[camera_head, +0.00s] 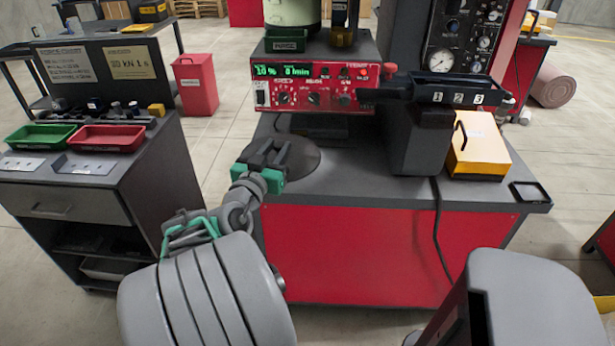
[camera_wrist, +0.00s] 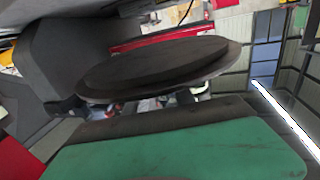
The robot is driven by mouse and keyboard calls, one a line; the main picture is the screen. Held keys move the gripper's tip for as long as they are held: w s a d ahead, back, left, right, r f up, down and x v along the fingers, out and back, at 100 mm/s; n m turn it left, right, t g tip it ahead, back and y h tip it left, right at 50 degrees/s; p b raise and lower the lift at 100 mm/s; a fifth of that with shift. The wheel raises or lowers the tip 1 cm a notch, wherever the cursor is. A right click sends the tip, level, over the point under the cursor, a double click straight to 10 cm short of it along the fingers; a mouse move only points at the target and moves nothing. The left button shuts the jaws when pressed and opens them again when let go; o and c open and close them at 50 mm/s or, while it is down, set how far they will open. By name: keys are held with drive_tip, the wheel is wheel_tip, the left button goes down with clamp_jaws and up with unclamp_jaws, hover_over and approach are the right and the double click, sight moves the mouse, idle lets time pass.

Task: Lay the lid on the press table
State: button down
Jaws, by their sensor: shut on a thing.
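The lid is a dark round disc (camera_head: 303,158) at the left end of the press table (camera_head: 367,178), which has a dark grey top and red front. My gripper (camera_head: 275,160), with dark fingers and green pads, is shut on the lid at its left side. In the wrist view the lid (camera_wrist: 155,70) spans the upper middle, beyond a green and black finger (camera_wrist: 180,140). The part held between the fingers is hidden. I cannot tell whether the lid touches the table top.
A red control box (camera_head: 315,85) stands at the table's back. A grey column with a black tray (camera_head: 460,88) marked 1, 2, 3 stands right of it. A yellow-orange box (camera_head: 479,150) sits at right. A side cabinet at left carries green (camera_head: 40,136) and red (camera_head: 107,138) trays.

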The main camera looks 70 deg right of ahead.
sight(302, 160)
drive_tip(key=s+g, duration=0.1)
drive_tip(key=s, duration=0.1)
drive_tip(key=s+d+m+g, duration=0.1)
drive_tip(key=s, duration=0.3)
drive_tip(key=shift+d+m+g, duration=0.25)
drive_tip(key=shift+m+g, duration=0.15)
drive_tip(key=d+f, duration=0.3)
drive_tip(key=d, duration=0.1)
drive_tip(key=d+f, duration=0.3)
drive_tip(key=d, duration=0.1)
drive_tip(key=d+f+b, duration=0.1)
drive_tip(key=d+f, duration=0.2)
drive_tip(key=d, duration=0.2)
drive_tip(key=shift+s+f, duration=0.1)
drive_tip(key=shift+f, duration=0.05)
drive_tip(key=shift+d+f, duration=0.15)
drive_tip(key=shift+f, duration=1.5)
drive_tip(key=shift+f, duration=0.1)
drive_tip(key=shift+f+b, duration=0.1)
drive_tip(key=shift+b, duration=0.35)
drive_tip(key=c, duration=1.1)
unclamp_jaws()
drive_tip(key=shift+o, duration=0.2)
